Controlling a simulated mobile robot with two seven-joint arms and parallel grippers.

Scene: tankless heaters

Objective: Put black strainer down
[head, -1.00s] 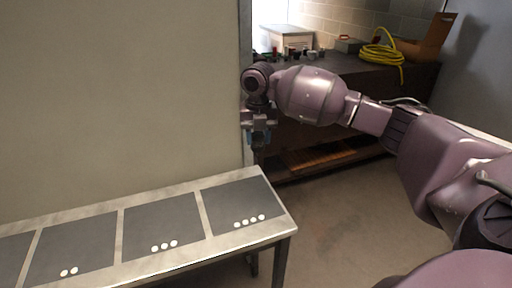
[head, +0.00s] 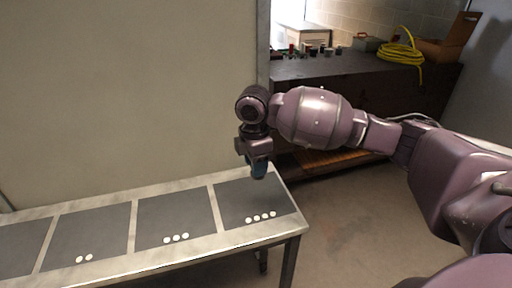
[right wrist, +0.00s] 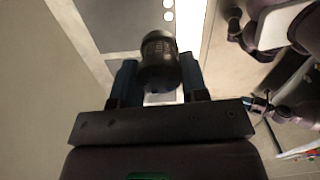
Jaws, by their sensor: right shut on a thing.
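The black strainer (right wrist: 158,62) is a dark, round piece with a ribbed or meshed end, seen in the right wrist view. My right gripper (right wrist: 158,82) is shut on it, with one blue finger on each side. In the head view my right gripper (head: 259,172) points down over the far part of the table's rightmost dark panel (head: 245,199), which bears several white dots. The strainer is hard to make out there, and I cannot tell whether it touches the panel.
The light-framed table (head: 190,246) has more dark dotted panels to the left, all bare. A beige wall (head: 120,90) rises behind it. A dark workbench (head: 350,72) with a yellow hose (head: 402,52) stands at the back right. Open floor lies right of the table.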

